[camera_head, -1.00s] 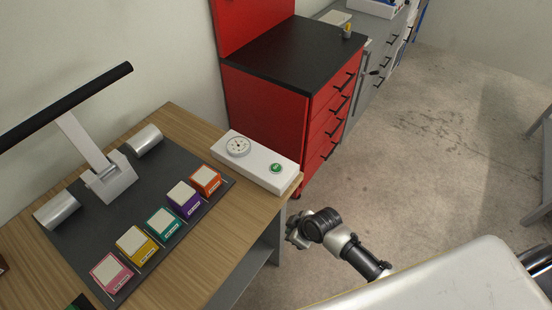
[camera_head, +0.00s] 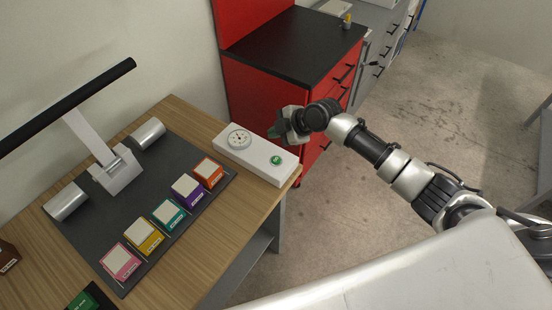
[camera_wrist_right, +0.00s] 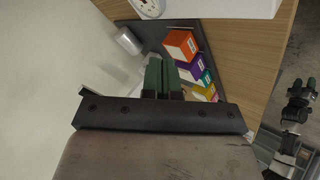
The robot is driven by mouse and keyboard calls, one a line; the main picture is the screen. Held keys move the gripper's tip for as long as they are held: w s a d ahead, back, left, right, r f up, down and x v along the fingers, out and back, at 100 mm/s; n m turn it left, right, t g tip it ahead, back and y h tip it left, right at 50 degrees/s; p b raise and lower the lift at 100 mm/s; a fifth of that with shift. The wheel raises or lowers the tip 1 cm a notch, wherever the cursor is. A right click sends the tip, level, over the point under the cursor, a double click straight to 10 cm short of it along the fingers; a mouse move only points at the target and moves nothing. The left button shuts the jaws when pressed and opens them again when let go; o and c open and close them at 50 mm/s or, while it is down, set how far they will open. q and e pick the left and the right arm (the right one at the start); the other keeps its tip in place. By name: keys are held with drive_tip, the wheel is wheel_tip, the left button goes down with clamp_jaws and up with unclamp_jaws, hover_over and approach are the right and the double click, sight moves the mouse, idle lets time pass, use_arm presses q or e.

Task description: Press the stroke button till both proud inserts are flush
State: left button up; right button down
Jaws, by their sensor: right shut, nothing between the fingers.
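The green stroke button (camera_head: 276,160) is on the right end of a white control box (camera_head: 256,164), which also carries a round dial (camera_head: 239,139). Several coloured boxes with pale tops stand in a row on the dark mat: pink (camera_head: 121,263), yellow (camera_head: 146,238), teal (camera_head: 170,215), purple (camera_head: 188,192) and orange (camera_head: 209,173). I cannot tell which inserts stand proud. My right gripper (camera_head: 272,131) is shut and empty, behind and above the button, apart from it. Its green fingers (camera_wrist_right: 161,66) show in the wrist view. A dark gripper (camera_wrist_right: 300,90) at that view's right edge seems to be my left one; its jaws are unclear.
A press frame with a black bar (camera_head: 70,103) and metal cylinders (camera_head: 66,201) stands on the mat (camera_head: 95,235). A red cabinet (camera_head: 262,90) with a black top is behind the bench (camera_head: 240,215). A green box (camera_head: 85,302) is at the front left.

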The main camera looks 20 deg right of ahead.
sight(276, 161)
wheel_tip(276, 161, down, 8)
drive_tip(key=b, duration=0.5)
drive_tip(key=shift+f+b, duration=0.2)
drive_tip(key=shift+b, duration=0.2)
drive_tip(key=shift+f, duration=0.25)
drive_tip(key=shift+b, duration=0.3)
idle(1.1)
drive_tip(key=shift+f+b, duration=0.4)
drive_tip(key=shift+b, duration=0.1)
